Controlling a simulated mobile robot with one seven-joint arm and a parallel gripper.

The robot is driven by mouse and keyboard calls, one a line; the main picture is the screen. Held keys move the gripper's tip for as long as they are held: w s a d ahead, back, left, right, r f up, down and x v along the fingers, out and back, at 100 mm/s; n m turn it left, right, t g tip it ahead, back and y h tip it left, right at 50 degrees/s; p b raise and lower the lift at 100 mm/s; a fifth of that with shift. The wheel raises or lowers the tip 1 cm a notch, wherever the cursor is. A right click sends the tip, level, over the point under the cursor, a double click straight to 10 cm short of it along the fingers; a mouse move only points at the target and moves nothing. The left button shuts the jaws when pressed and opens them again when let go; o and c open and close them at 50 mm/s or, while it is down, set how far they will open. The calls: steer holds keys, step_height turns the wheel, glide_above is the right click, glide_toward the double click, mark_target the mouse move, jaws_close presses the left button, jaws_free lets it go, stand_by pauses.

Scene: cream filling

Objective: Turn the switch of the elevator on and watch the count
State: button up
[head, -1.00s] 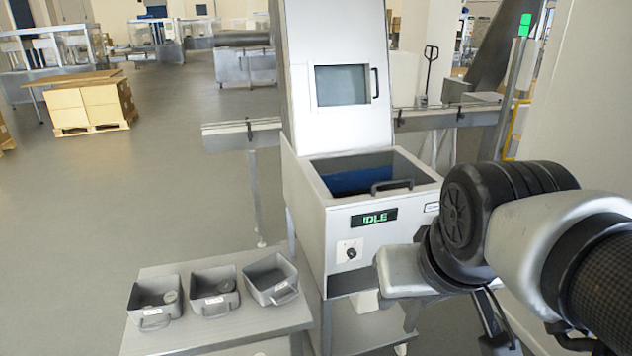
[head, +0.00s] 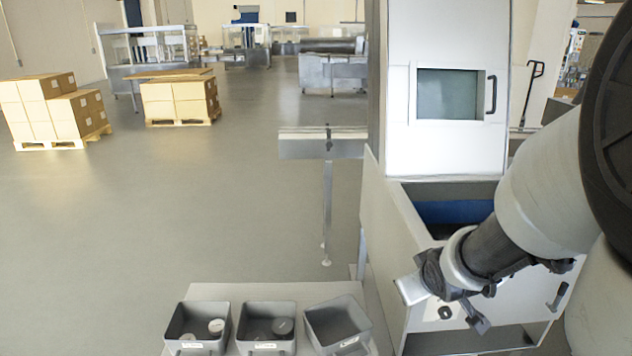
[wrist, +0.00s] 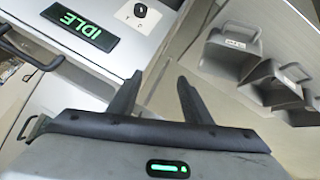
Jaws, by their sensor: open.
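The elevator is a pale machine (head: 392,220) with an open hopper. Its switch is a small black rotary knob (head: 446,312) on a white plate on the front. In the wrist view the knob (wrist: 141,10) is at the top, beside a display (wrist: 80,33) reading IDLE in green. In the head view my arm covers the display. My gripper (wrist: 160,75) is open and empty, its two black fingers apart. The knob lies beyond the fingertips, slightly left, and they do not touch it. In the head view the gripper is in front of the machine's front panel.
Three grey bins stand on a low table (head: 290,292) left of the machine: left bin (head: 196,342), middle bin (head: 265,345) and right bin (head: 338,325). The left two hold round pieces. Boxes on pallets (head: 180,100) stand far back left. The floor between is clear.

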steer(key=s+d+f+n+t+y+b, duration=0.1)
steer(key=s+d+f+b, duration=0.15)
steer(key=d+f, duration=0.45)
steer(key=s+d+f+n+t+y+b, duration=0.1)
steer(key=s+d+f+b, duration=0.2)
steer(key=f, duration=0.8)
steer(key=s+d+f+m+t+b, duration=0.1)
steer(key=s+f+t+b, duration=0.1)
steer(key=s+f+t, duration=0.1)
steer(key=m+t+h+b, duration=0.1)
steer(key=m+t+b, duration=0.1)
steer(key=t+b, duration=0.5)
glide_toward(447, 316)
steer(key=r+g+b, duration=0.2)
steer(key=shift+m, duration=0.3)
steer(key=w, duration=0.8)
steer(key=shift+w+d+r+p, duration=0.15)
steer(key=shift+w+p, duration=0.15)
steer(key=shift+p, duration=0.05)
